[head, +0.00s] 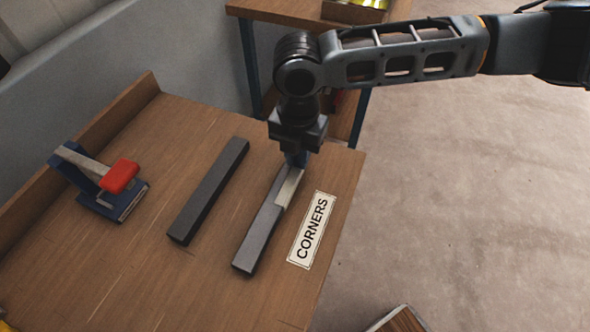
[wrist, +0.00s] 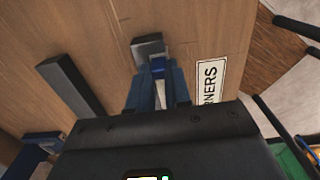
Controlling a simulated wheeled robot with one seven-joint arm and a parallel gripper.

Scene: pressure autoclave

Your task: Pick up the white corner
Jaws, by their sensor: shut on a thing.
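The white corner (head: 289,188) is a short pale strip at the far end of a grey bar (head: 259,238), on the wooden table beside the CORNERS label. My gripper (head: 297,160) points down at the far end of the white corner and is shut on it. In the wrist view, the blue fingers of my gripper (wrist: 158,72) stand over the grey bar (wrist: 148,46), and the corner between them is mostly hidden. I cannot tell whether the corner touches the bar or is just above it.
A second dark grey bar (head: 208,192) lies to the left. A blue clamp-like tool with a red handle (head: 119,175) stands further left. The CORNERS label (head: 311,230) lies near the table's right edge. The wooden table (head: 130,265) has bare room in front.

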